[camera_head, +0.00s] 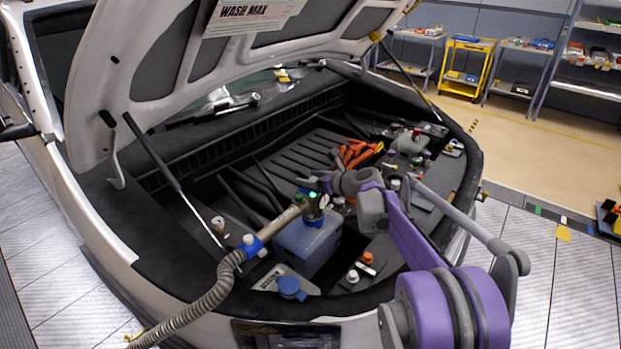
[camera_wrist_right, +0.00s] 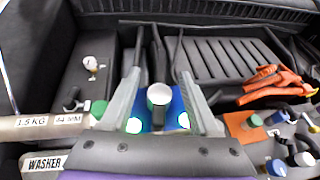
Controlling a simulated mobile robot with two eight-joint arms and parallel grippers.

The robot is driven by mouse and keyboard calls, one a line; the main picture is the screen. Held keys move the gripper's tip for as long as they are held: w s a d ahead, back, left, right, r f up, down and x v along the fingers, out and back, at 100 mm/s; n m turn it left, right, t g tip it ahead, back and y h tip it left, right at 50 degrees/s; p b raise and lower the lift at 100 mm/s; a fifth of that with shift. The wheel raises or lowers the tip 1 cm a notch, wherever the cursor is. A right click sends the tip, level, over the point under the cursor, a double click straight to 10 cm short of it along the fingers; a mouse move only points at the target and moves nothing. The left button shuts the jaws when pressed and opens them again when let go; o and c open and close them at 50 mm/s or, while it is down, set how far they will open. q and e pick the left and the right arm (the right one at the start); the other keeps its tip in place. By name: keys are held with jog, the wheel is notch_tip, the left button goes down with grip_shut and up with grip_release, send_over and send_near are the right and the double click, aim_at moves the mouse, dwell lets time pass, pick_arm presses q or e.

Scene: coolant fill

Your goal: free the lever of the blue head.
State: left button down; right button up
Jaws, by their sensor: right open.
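The blue head (camera_head: 314,221) with a round gauge and a green light sits on top of the blue-grey tank (camera_head: 303,243) in the engine bay. In the right wrist view the blue head (camera_wrist_right: 177,106) shows between the fingers, with a pale round cap on a dark upright part (camera_wrist_right: 159,118) in front of it; I cannot tell for sure whether this is the lever. My right gripper (camera_head: 312,186) is just above and behind the head. In the wrist view its jaws (camera_wrist_right: 160,84) are open on either side of the capped part, without visible contact. My left gripper is out of view.
Orange cables (camera_head: 358,152) lie behind the gripper. Several coloured caps stand nearby. The raised hood (camera_head: 150,60) and its strut (camera_head: 160,160) bound the left side.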

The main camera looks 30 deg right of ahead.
grip_shut()
dwell(0.3)
dwell(1.1)
